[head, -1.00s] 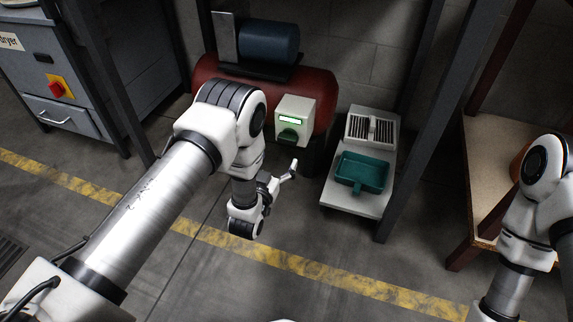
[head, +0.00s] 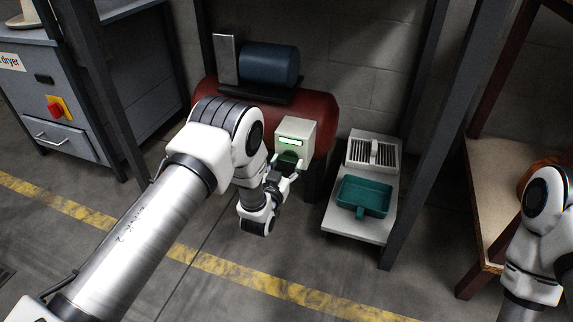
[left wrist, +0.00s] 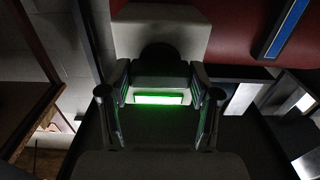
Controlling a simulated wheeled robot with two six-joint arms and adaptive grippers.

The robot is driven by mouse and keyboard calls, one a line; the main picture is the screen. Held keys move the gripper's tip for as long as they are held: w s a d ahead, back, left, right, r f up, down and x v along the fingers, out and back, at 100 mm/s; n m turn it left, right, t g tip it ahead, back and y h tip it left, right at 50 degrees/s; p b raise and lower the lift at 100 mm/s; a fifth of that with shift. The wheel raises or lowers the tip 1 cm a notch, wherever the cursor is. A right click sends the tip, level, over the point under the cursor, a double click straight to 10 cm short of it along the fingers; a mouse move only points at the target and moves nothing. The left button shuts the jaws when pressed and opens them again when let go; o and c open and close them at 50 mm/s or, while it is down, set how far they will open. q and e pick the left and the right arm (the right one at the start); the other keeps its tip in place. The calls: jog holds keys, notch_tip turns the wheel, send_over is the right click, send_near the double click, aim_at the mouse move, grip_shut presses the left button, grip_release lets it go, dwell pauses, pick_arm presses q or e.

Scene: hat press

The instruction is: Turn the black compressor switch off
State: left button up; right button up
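The compressor is a red tank (head: 318,108) with a blue motor (head: 270,64) on top. A pale switch box (head: 309,133) on its front has a lit green strip (head: 295,138). The dark switch (head: 288,158) sits below the strip, partly hidden by my gripper. My left gripper (head: 286,168) is open at the front of the box. In the left wrist view, its two fingers (left wrist: 160,85) stand apart, with the black switch (left wrist: 159,58) and green strip (left wrist: 158,99) showing between them. I cannot tell whether they touch the switch. My right gripper is out of view.
A pale low stand (head: 342,220) with a teal tray (head: 364,197) and a vented unit (head: 374,152) is right of the compressor. Dark frame posts (head: 412,150) flank this area. A grey dryer cabinet (head: 80,105) with a red switch (head: 55,109) stands left. Floor in front is clear.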

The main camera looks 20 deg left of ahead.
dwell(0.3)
pick_arm(q)
jog(key=shift+r+m+p, duration=0.15)
jog(key=shift+m+p, duration=0.9)
jog(key=shift+m, duration=0.15)
jog(key=m+p, duration=0.3)
jog(key=m, duration=0.2)
jog(key=m+p, duration=0.2)
jog(key=m, duration=0.3)
jog(key=shift+m, duration=0.4)
jog(key=m+p, duration=0.1)
jog(key=m, duration=0.3)
jog(key=shift+m, duration=0.4)
jog(key=o, duration=1.2)
jog(key=shift+c, duration=0.2)
